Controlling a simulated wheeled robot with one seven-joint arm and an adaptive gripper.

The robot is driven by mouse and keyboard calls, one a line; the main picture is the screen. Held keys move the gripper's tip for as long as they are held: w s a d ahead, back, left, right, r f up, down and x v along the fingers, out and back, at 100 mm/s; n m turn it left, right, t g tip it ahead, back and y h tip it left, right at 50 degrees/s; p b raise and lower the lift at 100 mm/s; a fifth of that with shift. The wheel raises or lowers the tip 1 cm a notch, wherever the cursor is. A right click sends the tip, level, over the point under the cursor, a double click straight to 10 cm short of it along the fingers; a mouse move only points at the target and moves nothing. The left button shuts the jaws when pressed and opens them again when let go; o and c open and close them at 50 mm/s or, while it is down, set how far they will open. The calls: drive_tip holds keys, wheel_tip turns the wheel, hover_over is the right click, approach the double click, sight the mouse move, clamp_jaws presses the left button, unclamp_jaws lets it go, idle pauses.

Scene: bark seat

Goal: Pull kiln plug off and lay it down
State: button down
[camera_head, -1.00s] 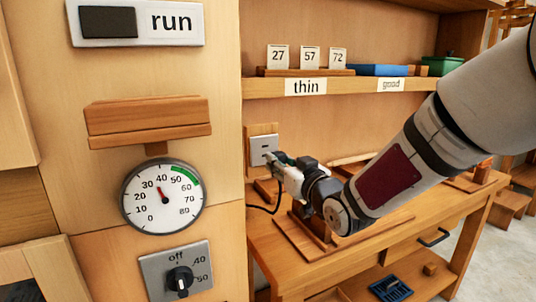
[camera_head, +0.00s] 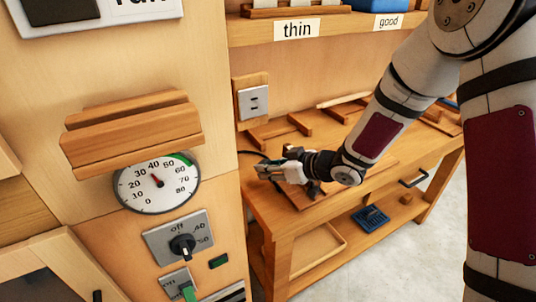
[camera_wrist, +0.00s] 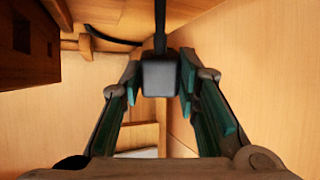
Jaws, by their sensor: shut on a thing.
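The kiln plug (camera_wrist: 158,78) is a dark grey block with a black cord running up from it in the wrist view. My gripper (camera_wrist: 158,84) is shut on it, with a green-padded finger on each side. In the head view my gripper (camera_head: 268,168) is low over the left part of the workbench (camera_head: 262,205), below the wall socket. I cannot tell whether the plug touches the bench. The white wall socket (camera_head: 253,102) shows its bare slots, with nothing in it.
The kiln front with a dial (camera_head: 157,184) and a knob (camera_head: 182,245) stands to the left. A wooden stand (camera_head: 280,128) is behind my gripper on the bench. A shelf (camera_head: 330,28) runs above. A blue rack (camera_head: 370,218) lies on the lower shelf.

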sight(270, 188)
drive_tip(key=shift+f+b, duration=1.95)
drive_tip(key=shift+f, duration=0.25)
drive_tip(key=c, duration=1.1)
unclamp_jaws()
